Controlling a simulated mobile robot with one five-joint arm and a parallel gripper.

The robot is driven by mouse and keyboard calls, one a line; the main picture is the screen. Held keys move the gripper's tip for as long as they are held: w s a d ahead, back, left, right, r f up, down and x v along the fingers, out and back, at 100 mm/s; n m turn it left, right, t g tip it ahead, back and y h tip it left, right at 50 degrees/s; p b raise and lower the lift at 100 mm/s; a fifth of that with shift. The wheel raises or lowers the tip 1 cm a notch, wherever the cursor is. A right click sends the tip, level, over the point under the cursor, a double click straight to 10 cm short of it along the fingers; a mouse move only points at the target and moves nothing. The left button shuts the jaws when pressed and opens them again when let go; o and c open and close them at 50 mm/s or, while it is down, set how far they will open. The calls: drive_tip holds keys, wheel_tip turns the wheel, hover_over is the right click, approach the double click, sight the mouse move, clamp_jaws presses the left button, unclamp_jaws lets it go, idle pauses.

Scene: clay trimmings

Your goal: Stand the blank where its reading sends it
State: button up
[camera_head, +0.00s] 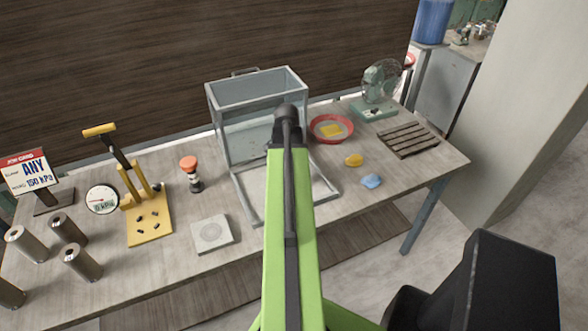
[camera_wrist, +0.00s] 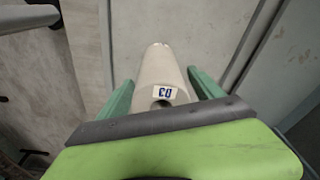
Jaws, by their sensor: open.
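The blank, a pale cream cylinder (camera_wrist: 160,78), shows in the wrist view with a label that looks like "03" and a dark hole near its lower end. My gripper (camera_wrist: 160,90) is open, its green fingers on either side of the blank; contact is not clear. In the head view my arm hides the blank and the gripper, in front of the glass-walled chamber (camera_head: 240,140). The job card (camera_head: 27,172) reads "ANY" and "150 kPa". The round gauge (camera_head: 102,199) has a kPa display that seems to read 0.
Several metal cylinders (camera_head: 82,261) stand at the left. A yellow press-like stand (camera_head: 148,222), an orange-topped knob (camera_head: 189,168) and a pale square plate (camera_head: 212,233) are left of my arm.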

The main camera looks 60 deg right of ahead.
drive_tip(key=r+p, duration=0.4)
drive_tip(key=a+r+p, duration=0.1)
drive_tip(key=r+p, duration=0.7)
drive_tip(key=shift+w+a+r, duration=0.15)
drive_tip(key=shift+a+r, duration=0.05)
drive_tip(key=shift+r, duration=0.05)
drive_tip(key=shift+f, duration=0.15)
